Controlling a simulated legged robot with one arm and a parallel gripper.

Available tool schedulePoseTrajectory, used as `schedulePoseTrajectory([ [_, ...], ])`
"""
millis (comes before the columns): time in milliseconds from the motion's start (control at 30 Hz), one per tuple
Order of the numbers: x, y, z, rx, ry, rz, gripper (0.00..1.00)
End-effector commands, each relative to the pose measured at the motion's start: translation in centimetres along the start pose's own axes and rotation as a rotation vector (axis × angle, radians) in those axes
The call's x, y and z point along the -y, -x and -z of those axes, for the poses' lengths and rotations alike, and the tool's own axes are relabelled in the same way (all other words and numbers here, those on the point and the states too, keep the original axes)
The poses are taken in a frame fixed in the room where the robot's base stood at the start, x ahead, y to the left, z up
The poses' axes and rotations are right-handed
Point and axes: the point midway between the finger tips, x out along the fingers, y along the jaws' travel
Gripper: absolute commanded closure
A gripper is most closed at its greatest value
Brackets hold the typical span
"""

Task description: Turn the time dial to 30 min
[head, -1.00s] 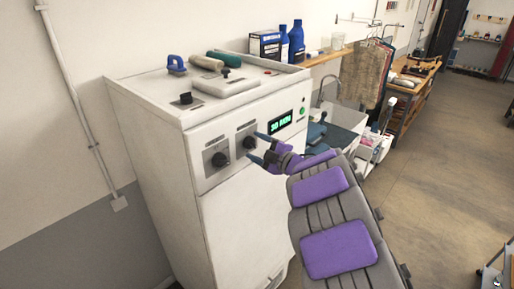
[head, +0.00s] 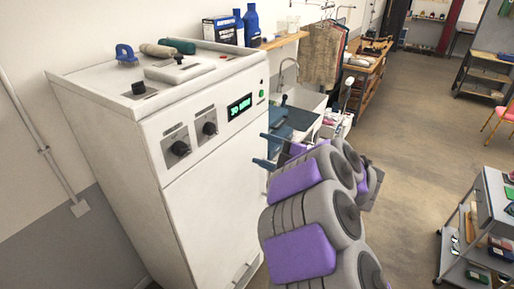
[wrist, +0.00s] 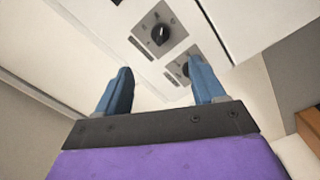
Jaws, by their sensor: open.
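The white machine (head: 215,205) stands at the left with two black dials on its upper front panel. The left dial (head: 180,148) and the right dial (head: 209,128) each sit on a grey plate. The green display (head: 239,107) right of them reads about "30 MIN". Which dial is the time dial cannot be read. My gripper (head: 268,149) is open and empty, in front of the panel, right of and below the dials, apart from both. In the wrist view, its blue fingers (wrist: 163,88) are spread, with one dial (wrist: 160,35) beyond them and the other (wrist: 185,68) partly behind the right finger.
A green button (head: 262,93) is right of the display. On the machine's top are a blue-handled item (head: 126,54), rolled cloths (head: 157,49) and a black knob (head: 138,88). A sink (head: 305,98) and a shelf stand behind. A cart (head: 485,225) is at the right; the floor between is open.

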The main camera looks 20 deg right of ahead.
Motion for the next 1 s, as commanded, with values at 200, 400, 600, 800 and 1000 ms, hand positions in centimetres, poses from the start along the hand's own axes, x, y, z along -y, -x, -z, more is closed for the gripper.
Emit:
schedulePoseTrajectory([
  [200, 0.0, 0.1, 0.0, 0.000, 0.000, 0.000, 0.31],
  [400, 0.1, 0.1, 0.2, 0.000, -0.040, 0.000, 0.31],
  [600, -0.1, 0.3, 1.1, -0.001, -0.258, -0.003, 0.31],
  [800, -0.3, -0.1, 1.6, -0.003, -0.366, 0.000, 0.31],
  [1000, -0.4, -2.7, 1.8, -0.007, -0.367, 0.001, 0.31],
])
